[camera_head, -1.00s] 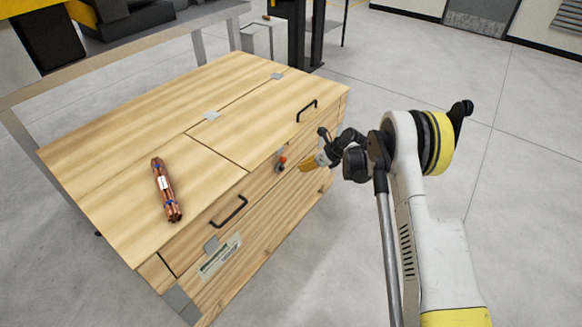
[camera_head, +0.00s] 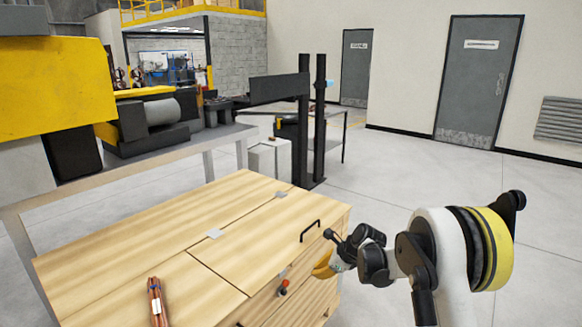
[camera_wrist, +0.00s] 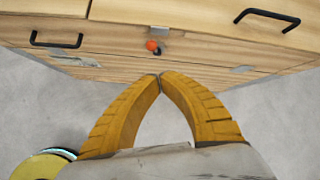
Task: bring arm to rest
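My gripper (camera_wrist: 160,77) shows in the wrist view with its two yellow fingers meeting at the tips and nothing between them. In the head view my gripper (camera_head: 322,268) is a small yellow shape beside the right side of the wooden chest (camera_head: 120,250), partly hidden by my wrist. My arm is folded at the lower right. The copper tube bundle (camera_head: 157,303) lies on the chest lid at the lower left, cut off by the frame's bottom edge, away from my gripper.
A black handle (camera_head: 310,231) and a red knob (camera_head: 284,283) are on the chest near my gripper. A machine on a bench (camera_head: 120,165) stands behind on the left. A black post frame (camera_head: 312,120) stands behind the chest. Open floor (camera_head: 400,165) lies at the right.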

